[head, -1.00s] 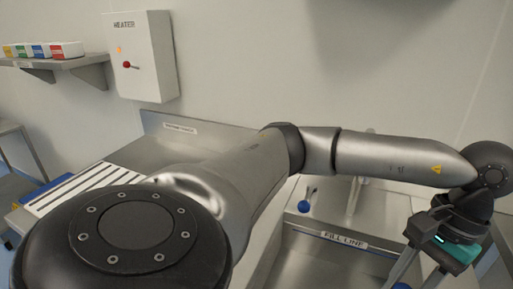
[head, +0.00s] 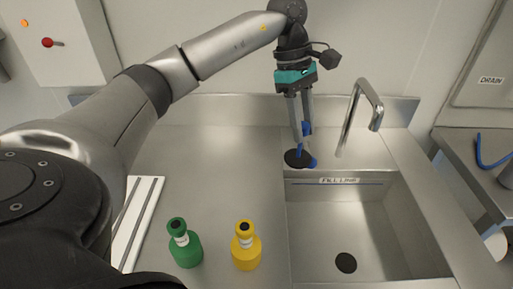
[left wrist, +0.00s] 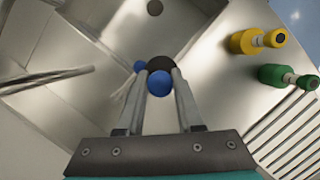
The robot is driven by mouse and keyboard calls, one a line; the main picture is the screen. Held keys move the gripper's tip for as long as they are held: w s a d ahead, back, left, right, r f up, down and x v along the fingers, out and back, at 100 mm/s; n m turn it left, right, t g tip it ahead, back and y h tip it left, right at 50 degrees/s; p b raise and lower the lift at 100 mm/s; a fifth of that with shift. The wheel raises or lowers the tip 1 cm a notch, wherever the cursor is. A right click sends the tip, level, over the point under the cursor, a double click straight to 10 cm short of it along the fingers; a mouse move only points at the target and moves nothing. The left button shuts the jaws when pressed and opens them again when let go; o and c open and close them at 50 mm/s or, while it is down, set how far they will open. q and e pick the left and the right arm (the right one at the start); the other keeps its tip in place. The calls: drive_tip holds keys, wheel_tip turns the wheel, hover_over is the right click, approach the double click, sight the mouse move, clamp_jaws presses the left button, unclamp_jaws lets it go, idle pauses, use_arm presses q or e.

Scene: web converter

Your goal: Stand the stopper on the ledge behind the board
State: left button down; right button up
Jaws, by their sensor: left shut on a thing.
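The stopper (head: 296,159) is a black disc with a blue grip on top. My left gripper (head: 304,132) points down and is shut on the blue grip, with the disc below the fingertips. The disc is over the back left corner of the sink; I cannot tell whether it touches the steel. In the left wrist view the stopper's blue grip (left wrist: 160,84) is between the fingertips and partly covers the black disc. The flat steel board (head: 225,185) lies left of the sink, with a raised steel ledge (head: 232,109) along its back. My right gripper is not in view.
A small blue knob (head: 313,163) is close beside the stopper. A tap (head: 350,115) rises to its right. The sink (head: 385,225) has a dark drain hole. A green bottle (head: 186,250) and a yellow bottle (head: 246,252) stand on the board's front. Its back half is clear.

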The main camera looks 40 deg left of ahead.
use_arm(q)
drive_tip(key=w+a+r+n+t+y+p, duration=0.2)
drive_tip(key=a+r+n, duration=0.3)
drive_tip(key=a+n, duration=0.35)
drive_tip(key=w+a+r+n+t+y+p, duration=0.15)
drive_tip(key=a+r+n, duration=0.25)
drive_tip(key=a+n, duration=0.4)
wheel_tip(320, 180, down, 20)
drive_tip(key=d+n+b, duration=0.1)
drive_tip(key=shift+w+r, duration=0.25)
drive_tip(key=shift+w, duration=0.05)
drive_tip(key=c, duration=1)
unclamp_jaws()
drive_tip(key=shift+f+b, duration=0.2)
drive_tip(key=shift+b, duration=0.15)
drive_tip(key=o, duration=0.4)
drive_tip(key=shift+o, duration=0.2)
drive_tip(key=shift+r, duration=0.1)
